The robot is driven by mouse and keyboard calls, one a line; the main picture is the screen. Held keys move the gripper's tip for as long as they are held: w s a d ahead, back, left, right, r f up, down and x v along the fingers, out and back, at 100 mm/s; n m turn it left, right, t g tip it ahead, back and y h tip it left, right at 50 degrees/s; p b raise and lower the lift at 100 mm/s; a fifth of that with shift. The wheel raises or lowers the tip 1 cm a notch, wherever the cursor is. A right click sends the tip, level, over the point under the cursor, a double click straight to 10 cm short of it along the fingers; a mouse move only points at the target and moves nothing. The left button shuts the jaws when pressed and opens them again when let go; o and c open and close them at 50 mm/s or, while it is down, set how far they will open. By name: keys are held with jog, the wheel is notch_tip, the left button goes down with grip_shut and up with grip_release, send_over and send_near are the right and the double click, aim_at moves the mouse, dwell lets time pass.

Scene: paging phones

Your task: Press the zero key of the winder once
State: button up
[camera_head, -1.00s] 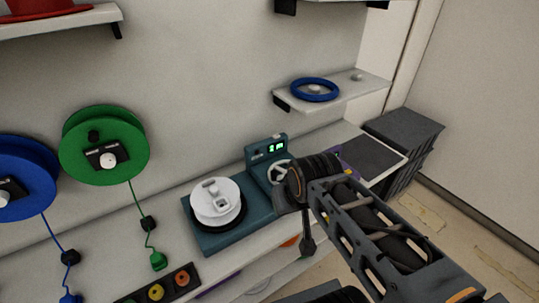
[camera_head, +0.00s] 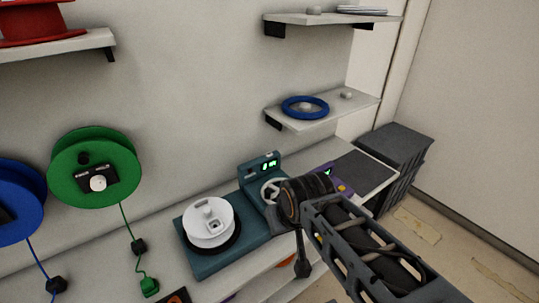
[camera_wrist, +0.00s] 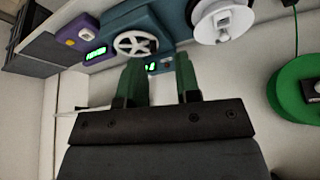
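The winder (camera_head: 222,257) is a teal machine on the bench with a white spool hub (camera_head: 208,219), a spoked handwheel and an upright panel (camera_head: 257,170) with a green display. In the wrist view the winder (camera_wrist: 172,22) is at the top, with the white handwheel (camera_wrist: 135,44) and the display (camera_wrist: 151,66) near my fingertips. A small reddish key (camera_wrist: 167,65) shows beside the display; I cannot read its label. My gripper (camera_wrist: 160,62) is open and empty, its green fingers apart in front of the panel. Contact cannot be told. The head view hides the fingers behind my wrist.
A purple device (camera_wrist: 80,35) with a green display stands beside the winder. A shelf (camera_head: 355,107) with a blue ring (camera_head: 305,107) is above. Green (camera_head: 95,180) and blue (camera_head: 18,205) reels hang at left. Dark crates (camera_head: 397,150) stand at right.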

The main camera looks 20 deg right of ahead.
grip_shut()
dwell(1.3)
